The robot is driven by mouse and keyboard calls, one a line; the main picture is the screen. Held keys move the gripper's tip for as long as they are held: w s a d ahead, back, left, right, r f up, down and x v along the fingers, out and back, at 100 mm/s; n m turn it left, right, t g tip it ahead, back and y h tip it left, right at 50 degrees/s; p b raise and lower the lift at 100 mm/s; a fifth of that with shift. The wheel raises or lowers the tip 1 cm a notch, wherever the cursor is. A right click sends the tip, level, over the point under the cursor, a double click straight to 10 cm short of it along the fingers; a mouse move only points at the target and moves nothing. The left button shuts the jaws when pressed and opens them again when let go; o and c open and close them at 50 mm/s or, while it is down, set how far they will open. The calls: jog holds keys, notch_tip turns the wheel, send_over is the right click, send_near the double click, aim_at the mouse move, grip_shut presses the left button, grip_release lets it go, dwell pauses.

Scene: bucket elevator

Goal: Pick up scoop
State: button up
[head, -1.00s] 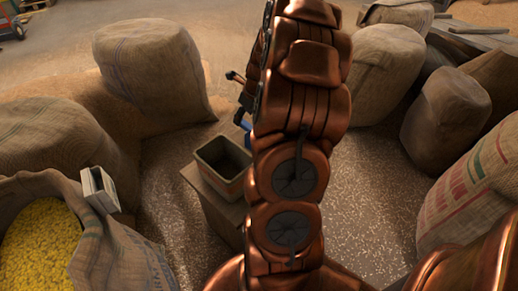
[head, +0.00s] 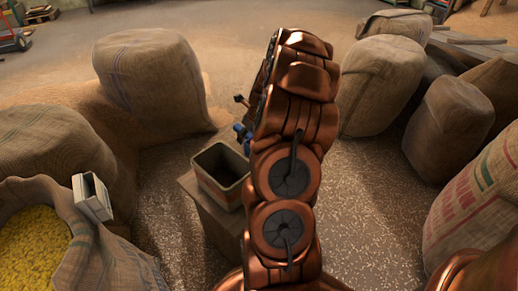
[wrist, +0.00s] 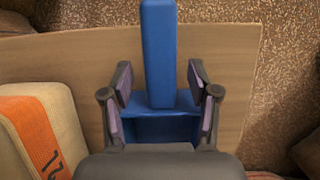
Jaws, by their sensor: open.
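The blue scoop (wrist: 160,60) lies on a wooden surface in the wrist view. Its long handle points to the top of the picture, and its wider, box-like part is lower down, partly hidden by my gripper's body. My gripper (wrist: 159,84) is open, with one finger on each side of the scoop and visible gaps beside the handle. In the head view only a small blue piece of the scoop (head: 243,134) shows beside my arm, which hides the rest.
A square tin (head: 220,178) with an orange band stands on the wooden box (head: 207,208), left of the scoop. A sack of yellow grain (head: 32,245) with a pale open container (head: 92,197) on its rim is at left. Full sacks (head: 155,72) stand around; speckled floor lies between.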

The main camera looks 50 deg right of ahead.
jog(key=shift+c, duration=0.4)
grip_shut()
dwell(0.4)
jog(key=shift+d+r+p, duration=0.1)
jog(key=shift+r+p, duration=0.65)
jog(key=shift+r, duration=0.9)
jog(key=shift+s+r, duration=0.1)
jog(key=shift+r, duration=0.15)
jog(key=s+a+p, duration=0.1)
jog(key=s+a, duration=0.2)
jog(key=s, duration=0.4)
jog(key=s+a+r+p, duration=0.1)
jog(key=s+a+p, duration=0.1)
jog(key=s+a, duration=0.2)
jog(key=s, duration=0.3)
jog(key=shift+a, duration=0.25)
jog(key=shift+r, duration=0.1)
